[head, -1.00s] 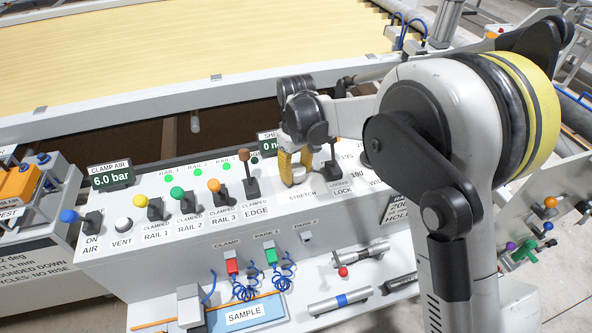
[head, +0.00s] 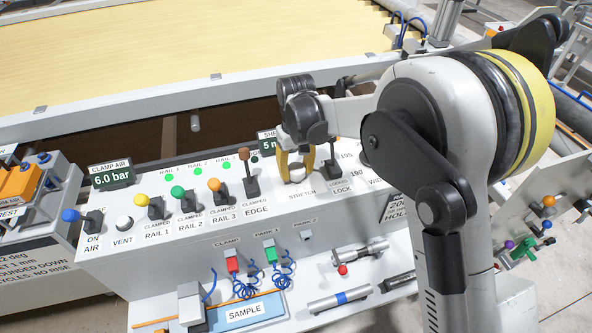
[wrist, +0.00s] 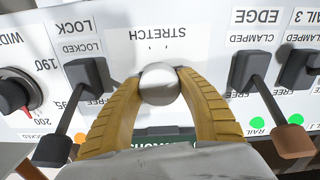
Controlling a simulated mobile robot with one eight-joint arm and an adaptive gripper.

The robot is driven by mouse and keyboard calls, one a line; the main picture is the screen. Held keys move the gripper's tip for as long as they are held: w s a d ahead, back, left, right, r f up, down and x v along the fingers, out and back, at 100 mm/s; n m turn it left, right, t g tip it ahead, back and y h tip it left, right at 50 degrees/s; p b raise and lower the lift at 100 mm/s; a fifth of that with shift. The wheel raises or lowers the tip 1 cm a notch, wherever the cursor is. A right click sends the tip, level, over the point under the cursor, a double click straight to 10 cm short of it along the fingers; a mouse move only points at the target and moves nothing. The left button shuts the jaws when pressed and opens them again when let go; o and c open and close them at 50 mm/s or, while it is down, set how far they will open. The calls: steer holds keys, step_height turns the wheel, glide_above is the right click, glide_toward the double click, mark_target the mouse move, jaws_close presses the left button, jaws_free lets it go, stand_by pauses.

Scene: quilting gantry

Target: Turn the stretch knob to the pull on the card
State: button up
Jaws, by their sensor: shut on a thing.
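In the head view the knob (head: 297,174) shows between the fingers of my gripper (head: 296,177). A dark readout (head: 267,143) behind my gripper begins with 5; the rest is hidden by my wrist. I cannot make out the card with the pull in these views.
The brown-tipped EDGE lever (head: 250,176) stands close left of my gripper, and the LOCK lever (head: 333,161) close right. Both levers flank the fingers in the wrist view. The WIDTH dial (wrist: 14,94) is beyond LOCK. Rail levers line the console further left.

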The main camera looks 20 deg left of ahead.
mark_target(296, 167)
steer(key=o, duration=1.2)
step_height(296, 167, up, 12)
